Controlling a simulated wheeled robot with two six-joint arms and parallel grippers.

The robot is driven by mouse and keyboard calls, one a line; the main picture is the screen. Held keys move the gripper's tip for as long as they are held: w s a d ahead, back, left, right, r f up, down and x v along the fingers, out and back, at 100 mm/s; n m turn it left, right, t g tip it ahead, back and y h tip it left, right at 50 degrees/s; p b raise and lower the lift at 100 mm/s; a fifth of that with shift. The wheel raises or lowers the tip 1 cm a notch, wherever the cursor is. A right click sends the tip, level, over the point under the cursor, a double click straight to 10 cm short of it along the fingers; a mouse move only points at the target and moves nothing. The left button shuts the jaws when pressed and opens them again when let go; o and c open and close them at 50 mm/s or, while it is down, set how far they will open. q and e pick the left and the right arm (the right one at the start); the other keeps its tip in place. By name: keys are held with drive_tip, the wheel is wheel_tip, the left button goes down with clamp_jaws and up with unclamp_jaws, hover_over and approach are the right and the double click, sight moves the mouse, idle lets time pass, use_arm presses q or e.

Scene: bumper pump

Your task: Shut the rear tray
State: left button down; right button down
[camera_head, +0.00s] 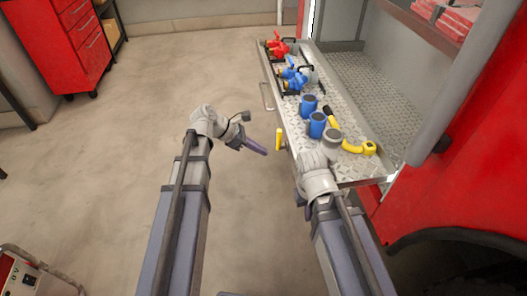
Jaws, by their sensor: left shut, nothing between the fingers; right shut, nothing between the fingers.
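The rear tray (346,174) is a long, diamond-plate drawer. It stands pulled out from the red vehicle's side compartment, with tools lying in it. A silver bar handle (266,97) and a yellow handle (279,138) show on its outer front side. My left gripper (257,147) is shut and empty. It hangs outside the tray, left of the yellow handle with a small gap in the picture. My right gripper (332,140) is at the near end of the tray, overlapping it in view. It is shut and empty; its fingers are mostly hidden by its wrist.
The tray holds red fittings (278,46), blue fittings (296,76), blue cylinders (316,124) and a yellow tool (358,148). A red drawer cabinet (78,42) stands at the upper left. A red-and-white box (22,276) sits lower left. The floor left of the tray is clear.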

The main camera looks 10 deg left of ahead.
sight(294, 161)
use_arm(q)
drive_tip(key=shift+w+d+f+b, duration=0.45)
drive_tip(key=shift+d+f+b, duration=0.3)
drive_tip(key=shift+d, duration=0.65)
drive_tip(key=shift+w+d+f+b, duration=0.5)
drive_tip(key=shift+d+f, duration=0.4)
drive_tip(key=shift+d, duration=0.55)
drive_tip(key=shift+w+d+f+b, duration=0.45)
drive_tip(key=shift+d+f+b, duration=0.3)
drive_tip(key=shift+d, duration=0.65)
drive_tip(key=shift+f, duration=0.1)
